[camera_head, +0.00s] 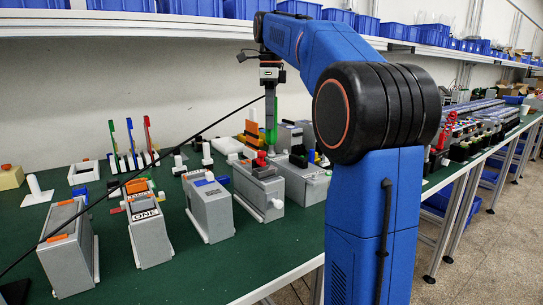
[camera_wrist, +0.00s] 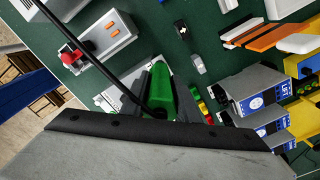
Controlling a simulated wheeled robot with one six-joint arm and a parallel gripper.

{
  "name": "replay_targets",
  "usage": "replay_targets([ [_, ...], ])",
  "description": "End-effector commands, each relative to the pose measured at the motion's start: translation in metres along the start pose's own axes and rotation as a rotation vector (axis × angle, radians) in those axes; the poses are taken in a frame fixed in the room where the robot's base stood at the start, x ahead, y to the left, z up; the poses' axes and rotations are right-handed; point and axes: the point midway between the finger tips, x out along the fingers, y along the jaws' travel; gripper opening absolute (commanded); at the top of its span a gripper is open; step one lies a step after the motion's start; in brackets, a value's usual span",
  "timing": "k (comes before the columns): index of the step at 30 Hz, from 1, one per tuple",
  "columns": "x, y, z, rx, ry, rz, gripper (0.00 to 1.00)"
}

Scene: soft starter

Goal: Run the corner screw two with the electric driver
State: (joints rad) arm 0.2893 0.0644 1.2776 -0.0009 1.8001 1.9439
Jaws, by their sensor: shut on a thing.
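My gripper (camera_head: 270,118) points down over the back middle of the bench and is shut on a green tool, which looks like the electric driver. The driver's green body (camera_wrist: 160,88) shows between the dark fingers in the wrist view; its tip is hidden. A thin black cable (camera_head: 160,165) slants up to the gripper from the lower left and also crosses the wrist view (camera_wrist: 95,62). A light grey housing (camera_wrist: 112,98) shows partly behind the gripper in the wrist view. A grey box with a red knob (camera_wrist: 100,40) lies apart from it. Corner screw two cannot be made out.
Several grey box units, one marked ONE (camera_head: 150,228), stand along the green bench (camera_head: 110,270). A rack holds green, blue and red upright tools (camera_head: 130,140) at the left. Blue bins (camera_head: 190,7) line the shelf above. Blue-labelled units (camera_wrist: 255,100) lie right in the wrist view.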

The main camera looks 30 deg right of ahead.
Motion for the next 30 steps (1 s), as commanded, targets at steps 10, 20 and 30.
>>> replay_targets([
  [10,-0.009,-0.001,0.0,0.0,0.0,-0.001,0.06],
  [20,-0.025,0.0,0.0,0.0,-0.001,-0.001,0.06],
  [30,-0.041,0.0,0.0,0.0,0.0,0.0,0.06],
])
